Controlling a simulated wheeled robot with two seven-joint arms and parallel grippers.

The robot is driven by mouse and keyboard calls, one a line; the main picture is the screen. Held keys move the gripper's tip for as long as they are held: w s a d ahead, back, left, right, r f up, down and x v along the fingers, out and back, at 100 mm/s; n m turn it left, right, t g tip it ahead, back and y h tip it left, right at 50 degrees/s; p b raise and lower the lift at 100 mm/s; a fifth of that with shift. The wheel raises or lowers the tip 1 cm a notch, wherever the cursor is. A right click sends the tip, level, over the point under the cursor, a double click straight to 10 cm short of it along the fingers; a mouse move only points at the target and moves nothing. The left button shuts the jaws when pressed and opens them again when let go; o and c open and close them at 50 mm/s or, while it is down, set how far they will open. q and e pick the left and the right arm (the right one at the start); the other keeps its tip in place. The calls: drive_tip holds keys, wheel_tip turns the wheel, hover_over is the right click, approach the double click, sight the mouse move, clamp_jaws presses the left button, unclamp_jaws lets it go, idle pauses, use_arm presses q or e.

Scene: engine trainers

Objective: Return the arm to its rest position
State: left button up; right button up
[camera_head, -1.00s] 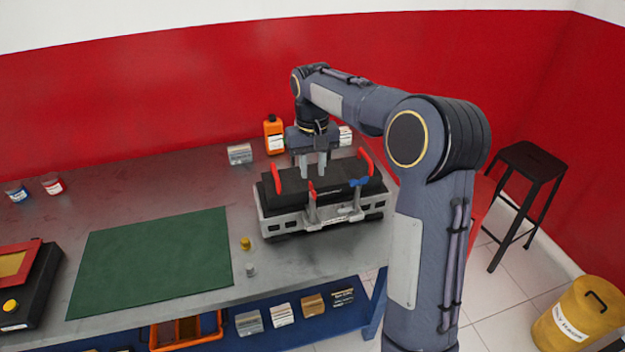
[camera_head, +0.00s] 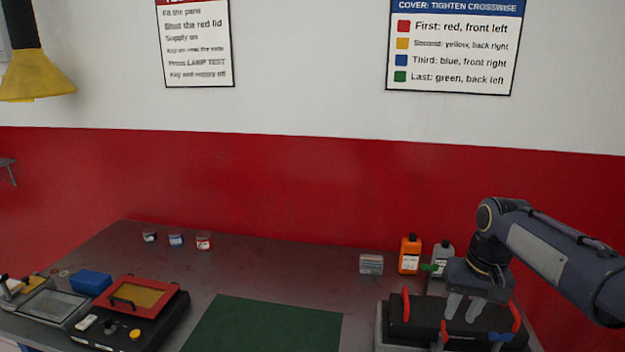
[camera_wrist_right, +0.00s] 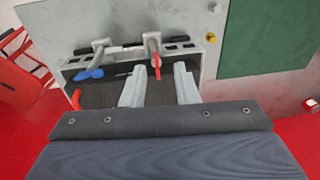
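My right arm comes in from the right in the head view. Its gripper (camera_head: 465,308) hangs over the black-topped engine fixture (camera_head: 424,331), fingers pointing down. In the right wrist view the two fingers (camera_wrist_right: 160,85) stand apart with nothing between them. Beyond them lie a clamp with a red handle (camera_wrist_right: 156,62), one with a blue handle (camera_wrist_right: 90,73) and the fixture's grey edge. Whether the fingertips touch the black top is unclear. My left gripper is not in view.
A green mat (camera_head: 265,328) lies mid-bench. A black box with a red-framed lid (camera_head: 140,297) stands at left. An orange bottle (camera_head: 409,254), a grey bottle (camera_head: 442,256) and a small box (camera_head: 371,264) stand behind the fixture. Small jars (camera_head: 176,240) stand at the back left.

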drive_tip(key=s+a+f+t+y, duration=0.1)
drive_tip(key=s+a, duration=0.2)
drive_tip(key=s, duration=0.5)
drive_tip(key=s+a+f+t+y, duration=0.1)
drive_tip(key=s+a, duration=0.3)
drive_tip(key=s, duration=0.4)
drive_tip(key=s+a+f+n+t, duration=0.1)
drive_tip(key=s+a+f+t, duration=0.1)
drive_tip(key=s, duration=0.6)
drive_tip(key=shift+a+f+t+y, duration=0.3)
drive_tip(key=shift+a+f+y, duration=0.1)
drive_tip(key=shift+a+f, duration=0.25)
drive_tip(key=shift+s, duration=0.1)
